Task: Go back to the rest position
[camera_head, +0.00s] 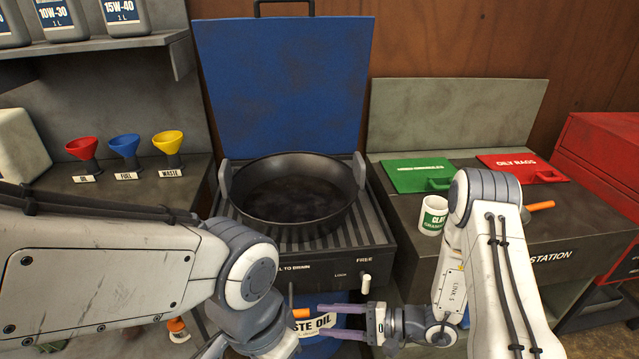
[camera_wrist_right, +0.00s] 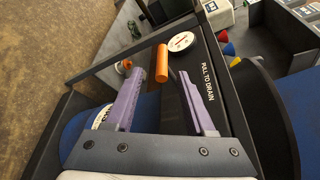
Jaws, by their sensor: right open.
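My right gripper (camera_head: 316,321) is in front of the drain stand in the head view. Its purple fingers are apart and point left, in front of the waste oil drum (camera_head: 313,345). The right wrist view shows the same open gripper (camera_wrist_right: 164,73) with the orange drain handle (camera_wrist_right: 162,63) in line with the gap near the fingertips. Nothing is clamped. The orange handle shows partly in the head view (camera_head: 302,313). My left arm (camera_head: 120,265) comes in from the left and bends down at the bottom; its fingers are not visible.
A black pan (camera_head: 292,218) stands on the ribbed stand top, with a blue panel (camera_head: 283,85) behind it. A white mug (camera_head: 433,215) stands near my right arm on the station (camera_head: 540,232). Funnels (camera_head: 124,146) are at left, a red cabinet (camera_head: 600,150) at right.

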